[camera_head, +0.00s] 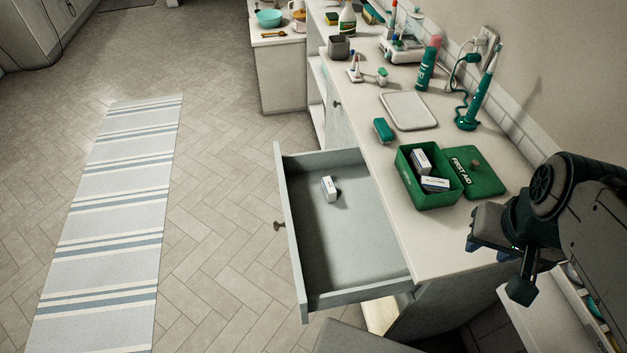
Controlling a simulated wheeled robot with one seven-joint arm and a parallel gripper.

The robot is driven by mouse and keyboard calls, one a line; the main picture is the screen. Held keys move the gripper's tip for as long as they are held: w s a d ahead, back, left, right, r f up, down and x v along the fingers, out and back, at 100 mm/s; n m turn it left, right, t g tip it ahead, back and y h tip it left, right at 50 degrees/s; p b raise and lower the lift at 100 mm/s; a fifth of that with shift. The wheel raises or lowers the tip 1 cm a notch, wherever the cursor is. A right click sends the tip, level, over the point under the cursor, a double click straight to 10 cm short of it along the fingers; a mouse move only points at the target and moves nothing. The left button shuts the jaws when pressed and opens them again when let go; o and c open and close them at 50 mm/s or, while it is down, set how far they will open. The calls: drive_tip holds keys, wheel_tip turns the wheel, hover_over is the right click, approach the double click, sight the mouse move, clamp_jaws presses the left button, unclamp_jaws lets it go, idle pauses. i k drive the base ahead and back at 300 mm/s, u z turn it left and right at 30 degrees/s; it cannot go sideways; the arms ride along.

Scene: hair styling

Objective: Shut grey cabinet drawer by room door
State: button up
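The grey cabinet drawer (350,262) is pulled far out from the counter (420,205), toward the left over the floor. Its front panel (291,245) carries a dark round knob (279,226) on the outer face. A small white box (329,189) lies inside near the front panel; the rest of the drawer floor is bare. My gripper (497,266) is at the right, above the near end of the counter and right of the drawer, touching neither the panel nor the knob. Its two dark fingers stand apart with nothing between them. The room door is not clearly seen.
A green first aid box (430,190) and its lid (474,172) sit on the counter near my gripper. A white tray (408,110) and bottles stand farther back. Another drawer with supplies (565,318) shows lower right. The floor left of the drawer, with a striped rug (115,215), is clear.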

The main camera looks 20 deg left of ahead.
sight(345, 251)
drive_tip(key=z, duration=0.05)
drive_tip(key=k, duration=1.2)
drive_tip(key=u, duration=0.55)
drive_tip(key=i, duration=0.65)
drive_tip(key=u, duration=0.65)
drive_tip(key=i, duration=0.2)
drive_tip(key=z, duration=1.9)
drive_tip(key=k, duration=0.1)
drive_tip(key=u, duration=0.75)
